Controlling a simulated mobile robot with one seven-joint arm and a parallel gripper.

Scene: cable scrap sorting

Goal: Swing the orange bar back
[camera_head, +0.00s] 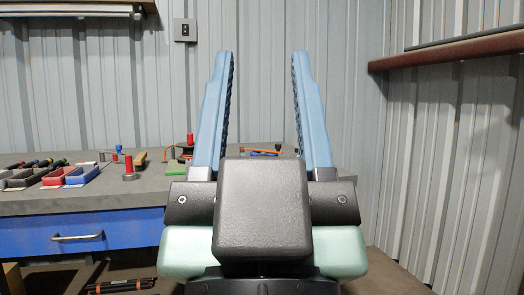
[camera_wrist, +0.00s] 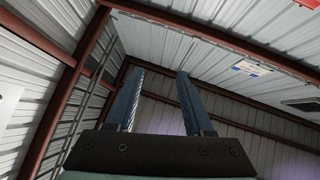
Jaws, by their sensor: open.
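My gripper (camera_head: 261,55) points upward in front of the bench in the head view, its two blue fingers wide apart with nothing between them. It also shows open in the wrist view (camera_wrist: 160,72), against the roof and walls. A thin orange strip (camera_head: 262,151) lies on the bench, seen between my fingers and partly hidden by my wrist. A smaller orange piece (camera_head: 166,152) shows left of my left finger, near a green block (camera_head: 176,168). I cannot tell which of these is the orange bar. My gripper is apart from both, well above the bench.
The grey bench (camera_head: 70,200) has a blue drawer (camera_head: 120,230) below. Trays (camera_head: 82,175) and tools lie at its left. Red-topped pieces (camera_head: 129,163) stand nearer the middle. A brown rail (camera_head: 450,50) runs along the right wall. My arm hides part of the bench.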

